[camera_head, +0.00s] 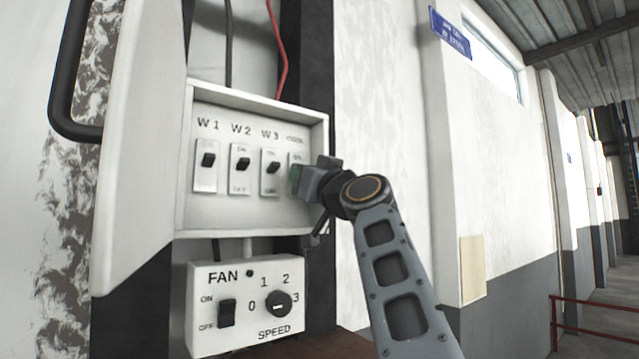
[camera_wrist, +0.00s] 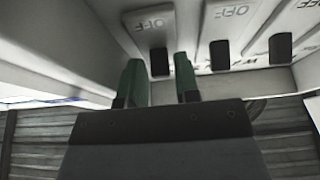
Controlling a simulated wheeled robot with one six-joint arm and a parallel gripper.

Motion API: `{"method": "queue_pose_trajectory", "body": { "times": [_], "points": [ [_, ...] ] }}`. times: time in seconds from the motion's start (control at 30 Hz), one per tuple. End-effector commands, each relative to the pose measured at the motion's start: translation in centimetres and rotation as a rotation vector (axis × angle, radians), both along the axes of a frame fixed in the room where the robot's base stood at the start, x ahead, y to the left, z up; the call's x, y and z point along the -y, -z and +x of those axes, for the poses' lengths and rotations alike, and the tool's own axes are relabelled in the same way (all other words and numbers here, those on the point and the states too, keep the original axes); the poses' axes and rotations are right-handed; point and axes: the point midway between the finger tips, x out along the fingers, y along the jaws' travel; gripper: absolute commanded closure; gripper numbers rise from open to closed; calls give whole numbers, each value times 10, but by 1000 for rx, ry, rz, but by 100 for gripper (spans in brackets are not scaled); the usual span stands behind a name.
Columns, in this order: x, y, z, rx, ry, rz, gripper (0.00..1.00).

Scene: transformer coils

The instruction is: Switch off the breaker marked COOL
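The breaker marked COOL (camera_head: 296,158) is rightmost in the panel's row in the head view. My gripper (camera_head: 297,180) is in front of it and hides its lever and lower part. The wrist view shows the panel upside down. There, the black lever of the leftmost breaker (camera_wrist: 159,62), with OFF printed on its plate, appears in the gap between the green fingertips of my gripper (camera_wrist: 159,80). The fingers are apart, one on each side of the lever in the picture. I cannot tell whether either touches it. The lever's on or off position is unclear.
Breakers W1 (camera_head: 207,165), W2 (camera_head: 241,168) and W3 (camera_head: 271,170) stand left of COOL. The white panel box (camera_head: 255,220) has raised side walls, the right one close to my gripper. A FAN control box (camera_head: 235,272) with a switch and knob is below.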

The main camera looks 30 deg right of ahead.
Motion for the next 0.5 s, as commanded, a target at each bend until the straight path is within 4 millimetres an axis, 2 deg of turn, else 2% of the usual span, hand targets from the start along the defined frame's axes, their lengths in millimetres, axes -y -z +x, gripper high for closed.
{"method": "queue_pose_trajectory", "body": {
  "times": [0.17,0.5],
  "points": [
    [3,16,-25,3,4,0,70],
    [11,41,-90,3,7,0,70]
  ]
}}
